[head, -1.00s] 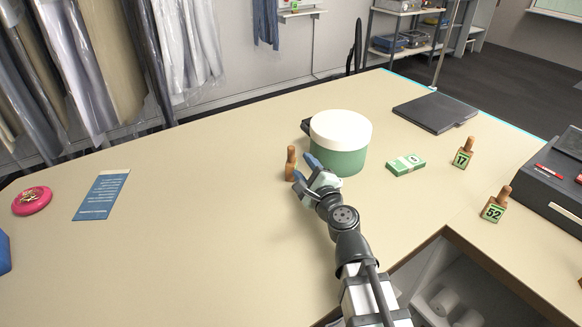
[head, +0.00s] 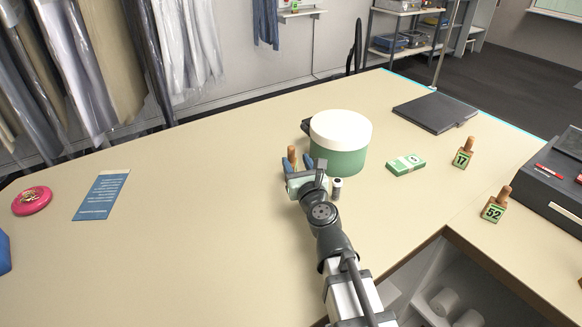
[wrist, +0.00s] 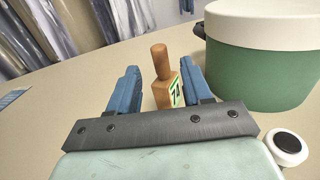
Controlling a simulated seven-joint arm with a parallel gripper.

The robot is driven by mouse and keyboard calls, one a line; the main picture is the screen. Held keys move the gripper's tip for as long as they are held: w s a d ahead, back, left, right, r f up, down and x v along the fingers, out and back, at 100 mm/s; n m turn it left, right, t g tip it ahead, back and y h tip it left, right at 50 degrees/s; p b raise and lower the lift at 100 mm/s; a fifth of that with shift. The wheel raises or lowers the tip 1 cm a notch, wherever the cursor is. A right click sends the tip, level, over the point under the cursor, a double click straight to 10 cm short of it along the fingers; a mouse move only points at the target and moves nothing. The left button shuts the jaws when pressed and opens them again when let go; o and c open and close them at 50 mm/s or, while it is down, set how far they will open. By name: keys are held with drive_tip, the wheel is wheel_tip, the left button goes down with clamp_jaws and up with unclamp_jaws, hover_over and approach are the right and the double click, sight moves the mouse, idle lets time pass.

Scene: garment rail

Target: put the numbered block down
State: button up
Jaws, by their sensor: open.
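A wooden numbered block (wrist: 164,88) with a peg handle stands upright on the counter, its green-edged label partly in view at its right side. In the head view only the top of its handle (head: 292,153) shows above my gripper. My gripper (head: 306,168) is open, and its two blue fingers (wrist: 164,82) stand on either side of the block. In the wrist view there are gaps between the fingers and the block.
A green tub with a cream lid (head: 340,143) stands close to the right of my gripper. Banknotes (head: 406,164), block 17 (head: 464,153) and block 52 (head: 496,205) are farther right. A blue leaflet (head: 101,195) and pink disc (head: 32,201) lie left. The counter's left middle is clear.

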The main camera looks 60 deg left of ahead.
sight(292, 154)
drive_tip(key=shift+x, duration=3.05)
clamp_jaws()
